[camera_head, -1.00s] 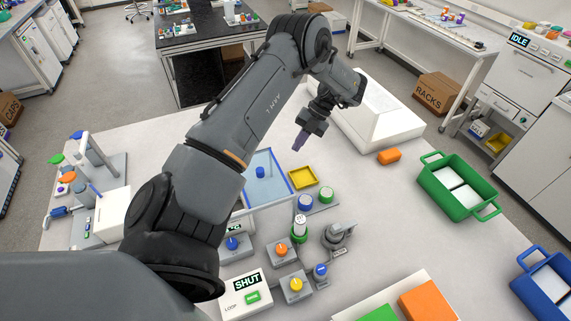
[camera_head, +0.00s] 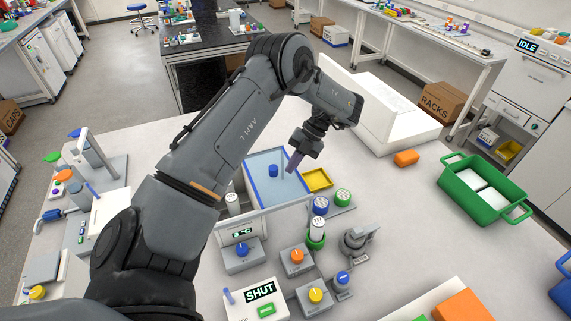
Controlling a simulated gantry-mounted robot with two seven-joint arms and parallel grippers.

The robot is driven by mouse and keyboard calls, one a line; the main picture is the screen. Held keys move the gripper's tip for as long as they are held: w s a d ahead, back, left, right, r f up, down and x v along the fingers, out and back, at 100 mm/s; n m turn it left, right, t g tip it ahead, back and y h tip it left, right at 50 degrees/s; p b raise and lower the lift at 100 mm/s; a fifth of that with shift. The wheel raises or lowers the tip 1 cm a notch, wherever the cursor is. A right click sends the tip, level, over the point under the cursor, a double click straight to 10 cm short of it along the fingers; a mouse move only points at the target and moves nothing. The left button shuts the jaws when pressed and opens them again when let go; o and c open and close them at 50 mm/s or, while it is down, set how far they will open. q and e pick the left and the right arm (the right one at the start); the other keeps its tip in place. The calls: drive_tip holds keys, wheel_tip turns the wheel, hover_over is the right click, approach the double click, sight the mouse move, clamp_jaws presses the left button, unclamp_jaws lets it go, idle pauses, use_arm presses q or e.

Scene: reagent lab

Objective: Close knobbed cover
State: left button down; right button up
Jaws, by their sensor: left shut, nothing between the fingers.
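The knobbed cover (camera_head: 264,187) is a clear bluish panel with a blue rim, over a pale box in the middle of the bench. Its blue knob (camera_head: 273,171) stands up near the panel's far part. I cannot tell whether the cover fully closes the box, as my arm hides its left side. My left gripper (camera_head: 292,166) has purple fingers pointing down. It is shut and empty, just right of the knob in the picture, apart from it. My right gripper is not in view.
A yellow tray (camera_head: 317,179) stands right of the cover. Capped vials (camera_head: 320,206) and a grey fixture (camera_head: 360,240) stand nearer. Knob boxes (camera_head: 297,258) and a SHUT display (camera_head: 260,292) are in front. A green crate (camera_head: 483,205) is at right; bench between is mostly clear.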

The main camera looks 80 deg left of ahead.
use_arm(q)
drive_tip(key=shift+s+a, duration=0.4)
drive_tip(key=shift+s, duration=0.35)
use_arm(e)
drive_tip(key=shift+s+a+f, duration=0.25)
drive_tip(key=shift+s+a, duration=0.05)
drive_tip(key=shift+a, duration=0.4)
use_arm(q)
drive_tip(key=shift+s, duration=0.1)
